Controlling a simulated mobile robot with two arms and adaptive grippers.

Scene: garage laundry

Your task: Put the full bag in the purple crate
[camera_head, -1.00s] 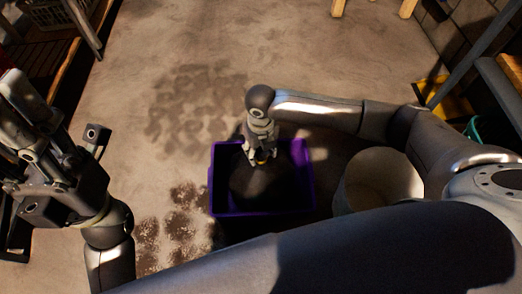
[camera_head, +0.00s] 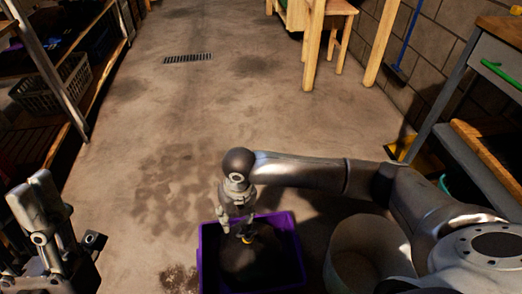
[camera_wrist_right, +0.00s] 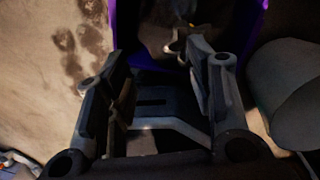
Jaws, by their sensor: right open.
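The purple crate (camera_head: 296,252) stands on the floor at the lower middle of the head view, its near side cut off by the frame. A dark, rounded bag (camera_head: 262,258) sits inside it, hard to make out in the shadow. My right gripper (camera_head: 240,230) hangs over the crate, above the bag, with its fingers apart. The right wrist view shows those fingers (camera_wrist_right: 165,85) open and nothing between them, with the crate (camera_wrist_right: 128,28) beyond. My left gripper (camera_head: 65,235) is at the lower left, away from the crate; its finger gap is unclear.
A pale round bin (camera_head: 362,235) stands right of the crate. Shelving with a basket (camera_head: 50,90) is at left. A wooden table or stool (camera_head: 314,45) stands at the back, and a workbench (camera_head: 485,70) at right. The floor beyond the crate is clear.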

